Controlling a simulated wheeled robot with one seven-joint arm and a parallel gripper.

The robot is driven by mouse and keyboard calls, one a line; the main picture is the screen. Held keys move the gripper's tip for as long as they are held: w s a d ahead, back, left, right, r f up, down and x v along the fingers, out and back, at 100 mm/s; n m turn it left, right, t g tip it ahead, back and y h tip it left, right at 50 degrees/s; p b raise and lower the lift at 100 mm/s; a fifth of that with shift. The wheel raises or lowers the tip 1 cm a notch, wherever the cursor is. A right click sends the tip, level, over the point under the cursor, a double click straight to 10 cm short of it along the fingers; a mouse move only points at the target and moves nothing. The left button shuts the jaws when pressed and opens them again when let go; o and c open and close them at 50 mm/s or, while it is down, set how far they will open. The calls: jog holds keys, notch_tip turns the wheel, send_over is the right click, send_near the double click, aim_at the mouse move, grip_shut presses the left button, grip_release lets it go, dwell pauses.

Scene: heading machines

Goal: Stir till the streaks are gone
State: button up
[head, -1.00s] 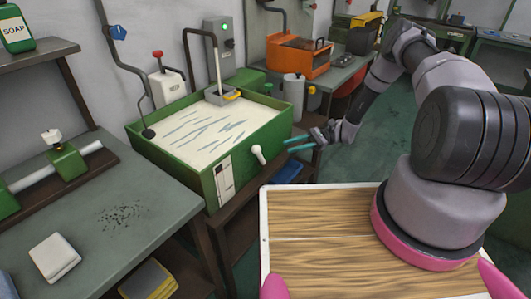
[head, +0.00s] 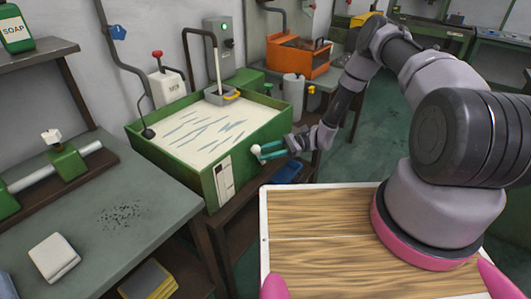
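A green tank (head: 202,187) holds pale liquid (head: 205,134) with several dark grey-blue streaks across its surface. A white-knobbed lever (head: 256,149) stands on the tank's front, near its right corner. My gripper (head: 262,151) is at this lever, coming from the right. Its two teal fingers are apart, about as wide as before, with the knob at their tips. The lower part of the lever is hidden behind the fingers. I cannot tell whether they touch it. A switch plate (head: 223,182) is on the tank's front, left of the lever.
A spout (head: 217,62) stands behind the tank, by a grey control box with a green light (head: 225,42). A grey workbench (head: 150,205) is at the left with a white block (head: 54,257). An orange machine (head: 298,57) is behind. Green floor (head: 385,140) is open at right.

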grip_shut()
dwell(1.3)
